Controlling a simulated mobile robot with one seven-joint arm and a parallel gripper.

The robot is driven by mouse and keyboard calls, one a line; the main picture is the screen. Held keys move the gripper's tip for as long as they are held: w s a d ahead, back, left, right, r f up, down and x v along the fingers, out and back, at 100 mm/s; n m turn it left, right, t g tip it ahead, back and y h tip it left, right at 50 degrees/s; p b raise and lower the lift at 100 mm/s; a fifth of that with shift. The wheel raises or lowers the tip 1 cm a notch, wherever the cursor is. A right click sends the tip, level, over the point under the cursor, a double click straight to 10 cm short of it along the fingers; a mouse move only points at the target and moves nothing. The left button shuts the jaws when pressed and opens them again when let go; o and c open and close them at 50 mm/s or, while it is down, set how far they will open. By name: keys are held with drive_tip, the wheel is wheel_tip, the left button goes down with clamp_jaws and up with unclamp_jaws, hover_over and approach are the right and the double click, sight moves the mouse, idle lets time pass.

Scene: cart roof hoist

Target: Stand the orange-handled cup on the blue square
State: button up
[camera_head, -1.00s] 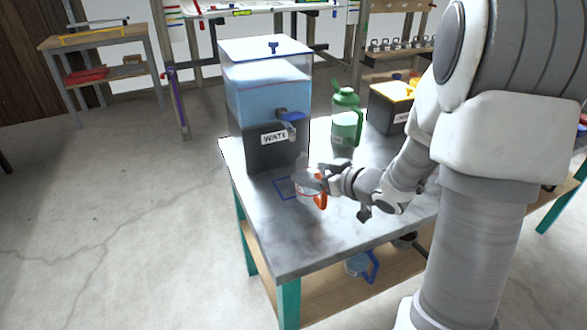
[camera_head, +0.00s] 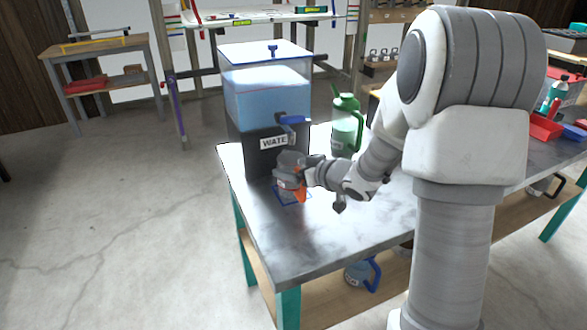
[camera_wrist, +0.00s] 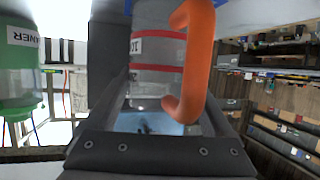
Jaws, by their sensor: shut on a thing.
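The orange-handled cup, clear with red bands, shows in the wrist view (camera_wrist: 155,70), between the fingers of my gripper (camera_wrist: 155,108), with its orange handle to the right. In the head view the cup (camera_head: 287,184) is partly hidden by my gripper (camera_head: 291,163), which is shut on it. The cup is in front of the water dispenser, below its tap. The blue square (camera_head: 290,204) is an outline on the table, partly covered from view by the cup. I cannot tell whether the cup's base touches the table.
The water dispenser (camera_head: 262,105) with its blue-levered tap (camera_head: 292,120) stands close behind the cup. A green-lidded jug (camera_head: 346,125) stands to the right, behind my arm. The table's front part (camera_head: 300,245) is clear. A blue-handled jug (camera_head: 360,274) is on the shelf below.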

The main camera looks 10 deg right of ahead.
drive_tip(key=o, duration=1.1)
drive_tip(key=shift+f, duration=0.15)
drive_tip(key=shift+s+d+r, duration=0.1)
drive_tip(key=shift+s+r, duration=0.05)
drive_tip(key=shift+r, duration=0.15)
drive_tip(key=p+v, duration=0.3)
drive_tip(key=v, duration=0.8)
drive_tip(key=shift+s+d+p, duration=0.15)
drive_tip(key=shift+s+p, duration=0.2)
drive_tip(key=shift+p, duration=0.05)
